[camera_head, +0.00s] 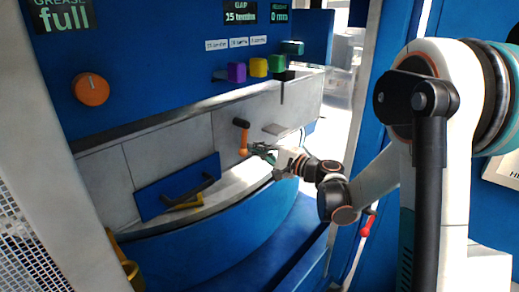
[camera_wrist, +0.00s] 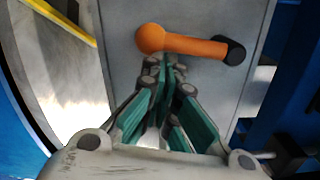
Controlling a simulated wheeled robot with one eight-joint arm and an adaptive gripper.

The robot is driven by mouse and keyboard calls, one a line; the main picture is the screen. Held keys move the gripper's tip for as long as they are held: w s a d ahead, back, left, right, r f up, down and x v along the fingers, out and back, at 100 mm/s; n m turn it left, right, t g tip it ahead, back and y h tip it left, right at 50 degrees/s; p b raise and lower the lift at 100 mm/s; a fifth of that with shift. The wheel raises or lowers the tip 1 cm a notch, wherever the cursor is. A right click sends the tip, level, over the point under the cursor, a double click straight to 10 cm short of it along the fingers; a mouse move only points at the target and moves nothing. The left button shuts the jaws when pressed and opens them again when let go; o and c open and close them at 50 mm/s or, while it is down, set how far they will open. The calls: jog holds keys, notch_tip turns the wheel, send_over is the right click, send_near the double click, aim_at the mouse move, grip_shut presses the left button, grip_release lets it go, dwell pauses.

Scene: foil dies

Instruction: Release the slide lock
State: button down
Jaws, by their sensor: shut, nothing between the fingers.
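An orange lever with a black knob (camera_head: 243,138) is on the grey panel, knob end up in the head view. It also shows in the wrist view (camera_wrist: 190,44), lying across the picture with its round orange hub at left and black knob at right. No label on it is readable, so I cannot tell from the frames that it is the slide lock. My gripper (camera_head: 256,148) is just right of the lever's lower end. In the wrist view, its green-padded fingers (camera_wrist: 165,66) are shut and empty, tips at the lever's edge near the hub. Whether they touch it is unclear.
A blue plate (camera_head: 162,190) with a yellow and black handle is at lower left. Purple (camera_head: 236,72), yellow (camera_head: 258,67) and green (camera_head: 277,63) blocks sit above the panel. An orange dial (camera_head: 91,89) is at upper left. A red-tipped handle (camera_head: 367,226) is at right.

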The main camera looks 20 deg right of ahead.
aim_at(243, 154)
jog(key=s+a+m, duration=0.1)
jog(key=m, duration=0.2)
jog(key=s+a+m+b, duration=0.1)
jog(key=a+m, duration=0.1)
jog(key=m, duration=0.1)
jog(key=s+a+m+b, duration=0.1)
jog(key=a+m, duration=0.1)
jog(key=m, duration=0.1)
jog(key=shift+s+a+r, duration=0.15)
jog(key=shift+s+r, duration=0.15)
jog(key=shift+r, duration=0.05)
jog(key=a+r+m, duration=0.1)
jog(key=m, duration=0.1)
jog(key=s+a+r+m, duration=0.1)
jog(key=shift+s+r+m+t, duration=0.1)
jog(key=shift+s+m+t, duration=0.05)
jog(key=shift+m+t, duration=0.2)
jog(key=shift+r, duration=0.1)
